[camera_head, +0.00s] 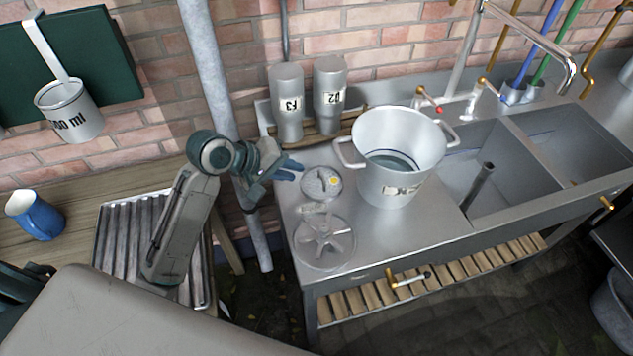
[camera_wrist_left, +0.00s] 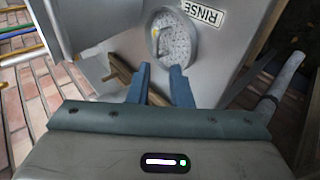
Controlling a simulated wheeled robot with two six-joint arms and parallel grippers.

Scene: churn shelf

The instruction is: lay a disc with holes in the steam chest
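A round grey disc with many small holes (camera_head: 321,183) lies on the steel counter, left of the white pot. It has a yellow spot and a raised handle-like bar. It also shows in the left wrist view (camera_wrist_left: 170,38), beyond the fingertips. My left gripper (camera_head: 290,169), with blue fingers, is just left of the disc, apparently apart from it. In the wrist view its fingers (camera_wrist_left: 159,78) stand apart with nothing held between them. My right gripper is not in view. I cannot identify a steam chest in either view.
A two-handled white pot (camera_head: 372,135) holding liquid stands right of the disc. A spoked wheel (camera_head: 325,241) lies in front. Two grey bottles (camera_head: 287,105) stand behind. A sink (camera_head: 480,165) is at right. A vertical pipe (camera_head: 208,60) rises behind my left arm.

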